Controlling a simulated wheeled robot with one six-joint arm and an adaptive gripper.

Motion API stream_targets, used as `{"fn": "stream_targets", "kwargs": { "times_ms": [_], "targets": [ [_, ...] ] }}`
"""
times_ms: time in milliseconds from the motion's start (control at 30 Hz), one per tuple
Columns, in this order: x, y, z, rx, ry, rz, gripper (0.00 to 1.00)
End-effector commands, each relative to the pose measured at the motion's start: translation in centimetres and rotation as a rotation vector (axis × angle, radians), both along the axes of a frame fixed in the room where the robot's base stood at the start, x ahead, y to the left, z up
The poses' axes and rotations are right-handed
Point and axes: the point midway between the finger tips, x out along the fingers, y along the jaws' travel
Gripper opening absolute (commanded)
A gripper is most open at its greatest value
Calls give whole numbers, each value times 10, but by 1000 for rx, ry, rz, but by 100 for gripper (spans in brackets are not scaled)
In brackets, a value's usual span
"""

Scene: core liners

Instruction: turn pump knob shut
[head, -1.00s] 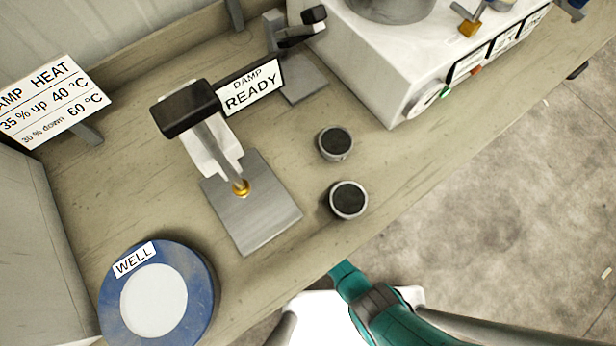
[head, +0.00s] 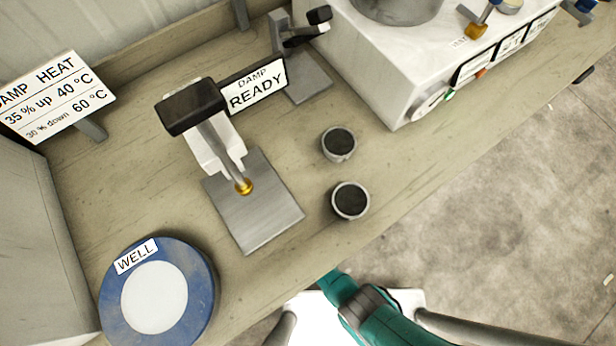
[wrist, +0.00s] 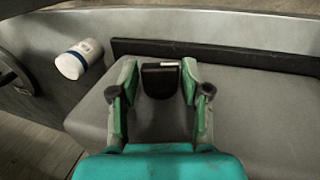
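A white box-shaped machine (head: 385,65) stands at the back right of the bench in the head view. A round dial or knob (head: 432,101) sits low on its front, seen at a slant. A brass-and-blue valve-like fitting (head: 476,30) is on its top. No label reading "pump" is legible, so I cannot tell which is the pump knob. In the wrist view my gripper (wrist: 160,80) has its green fingers spread apart. A dark block with a pale top edge shows between them, and I see no finger closed on it. The gripper is outside the head view.
Two dark-topped round cups (head: 338,143) stand near the bench's front edge. A blue WELL disc (head: 198,290), a metal plate stand (head: 262,222) and a DAMP READY sign (head: 256,88) are further left. A white cylinder with a blue band (wrist: 72,65) shows in the wrist view. Open floor lies right.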

Motion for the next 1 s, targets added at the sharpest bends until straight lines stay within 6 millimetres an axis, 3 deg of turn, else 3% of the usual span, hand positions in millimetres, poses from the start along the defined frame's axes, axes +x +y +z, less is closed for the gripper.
{"fn": "stream_targets", "kwargs": {
  "times_ms": [533, 1000],
  "targets": [
    [0, 2, 6, 3, -2, 0, 67],
    [-8, 13, 56, 4, -2, 0, 67]
  ]
}}
